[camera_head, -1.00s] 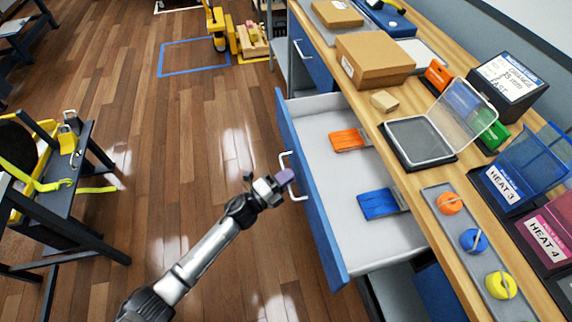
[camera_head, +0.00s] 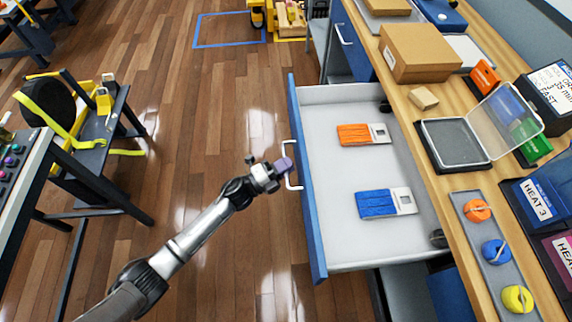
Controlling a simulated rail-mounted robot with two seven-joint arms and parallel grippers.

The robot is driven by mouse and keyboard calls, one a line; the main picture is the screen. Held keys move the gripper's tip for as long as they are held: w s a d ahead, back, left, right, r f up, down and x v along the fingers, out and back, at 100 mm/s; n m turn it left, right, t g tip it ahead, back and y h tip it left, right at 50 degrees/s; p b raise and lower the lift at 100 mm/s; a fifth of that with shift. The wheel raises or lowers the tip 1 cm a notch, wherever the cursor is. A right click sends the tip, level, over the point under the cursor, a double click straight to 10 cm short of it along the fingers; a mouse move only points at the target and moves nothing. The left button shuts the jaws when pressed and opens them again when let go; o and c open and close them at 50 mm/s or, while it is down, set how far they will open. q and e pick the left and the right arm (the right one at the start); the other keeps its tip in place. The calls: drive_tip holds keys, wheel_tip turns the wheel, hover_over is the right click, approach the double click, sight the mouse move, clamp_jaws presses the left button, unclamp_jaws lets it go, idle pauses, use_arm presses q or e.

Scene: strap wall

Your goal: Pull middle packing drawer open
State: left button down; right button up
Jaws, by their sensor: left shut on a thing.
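The packing drawer (camera_head: 335,218) stands pulled well out from under the wooden bench, with its blue front (camera_head: 301,180) facing left and its pale interior showing. Inside lie an orange strap bundle (camera_head: 354,134) and a blue strap bundle (camera_head: 377,204), each with a white tag. My left gripper (camera_head: 280,168) is shut on the drawer's white handle (camera_head: 293,182), on the outer side of the front. Its fingers hide part of the handle. My right gripper is not in view.
The bench top (camera_head: 427,125) holds a cardboard box (camera_head: 420,52), a small tan block (camera_head: 423,98), an open clear-lidded case (camera_head: 455,143) and a grey tray of coloured rolls (camera_head: 492,252). A dark stand (camera_head: 95,130) is at left. Wooden floor between is clear.

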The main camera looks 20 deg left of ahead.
use_arm(q)
drive_tip(key=c, duration=1.2)
unclamp_jaws()
drive_tip(key=shift+a, duration=0.1)
drive_tip(key=p+v, duration=0.1)
drive_tip(key=v, duration=1.2)
drive_tip(key=shift+s+a, duration=0.15)
drive_tip(key=shift+s, duration=0.15)
drive_tip(key=shift+f, duration=0.1)
